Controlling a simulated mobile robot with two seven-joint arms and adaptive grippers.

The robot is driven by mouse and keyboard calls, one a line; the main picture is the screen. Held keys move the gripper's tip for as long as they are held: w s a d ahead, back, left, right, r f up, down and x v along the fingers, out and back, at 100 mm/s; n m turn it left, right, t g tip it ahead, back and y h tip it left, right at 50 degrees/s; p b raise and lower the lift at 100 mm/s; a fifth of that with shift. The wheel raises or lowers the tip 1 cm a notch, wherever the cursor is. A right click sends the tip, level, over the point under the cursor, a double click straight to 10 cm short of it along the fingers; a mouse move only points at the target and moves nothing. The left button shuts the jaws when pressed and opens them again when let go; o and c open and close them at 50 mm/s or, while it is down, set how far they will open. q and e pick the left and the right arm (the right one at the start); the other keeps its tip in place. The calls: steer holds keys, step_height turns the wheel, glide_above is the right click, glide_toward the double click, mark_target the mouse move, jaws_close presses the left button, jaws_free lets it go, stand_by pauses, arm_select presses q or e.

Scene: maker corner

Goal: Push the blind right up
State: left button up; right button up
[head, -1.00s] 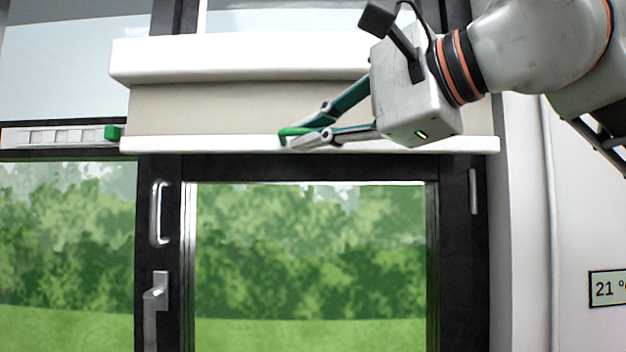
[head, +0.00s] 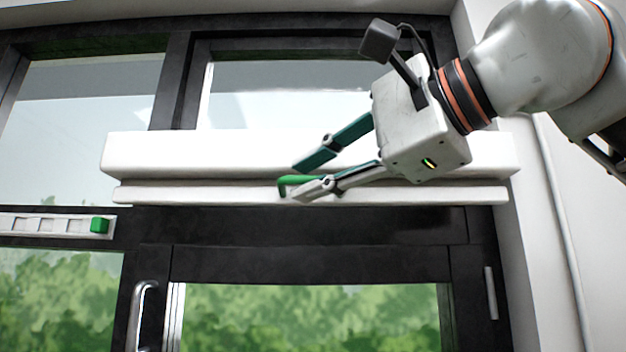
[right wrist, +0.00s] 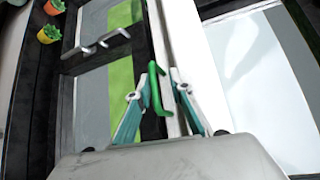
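The blind is a long white top box (head: 200,155) with a white bottom rail (head: 420,196) just under it. Only a thin shadowed strip shows between them, with hardly any fabric. A green handle (head: 284,188) sits on the bottom rail. My right gripper (head: 297,180) is at the handle, one finger above it and one below. Its fingers stand apart. In the right wrist view the handle (right wrist: 155,90) lies between the spread fingertips (right wrist: 164,72); whether a finger touches it is hard to tell. My left gripper is out of view.
A dark window frame (head: 320,225) surrounds the blind. A vertical handle (head: 142,310) is on the frame below. A white strip with a green block (head: 99,225) is at the left. A pale wall and pipe (head: 565,220) stand at the right.

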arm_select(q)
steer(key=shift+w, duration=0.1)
arm_select(e)
steer(key=shift+f, duration=0.1)
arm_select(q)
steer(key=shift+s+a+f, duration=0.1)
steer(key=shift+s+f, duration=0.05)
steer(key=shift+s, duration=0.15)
arm_select(e)
steer(key=v, duration=1.2)
steer(key=shift+a, duration=0.1)
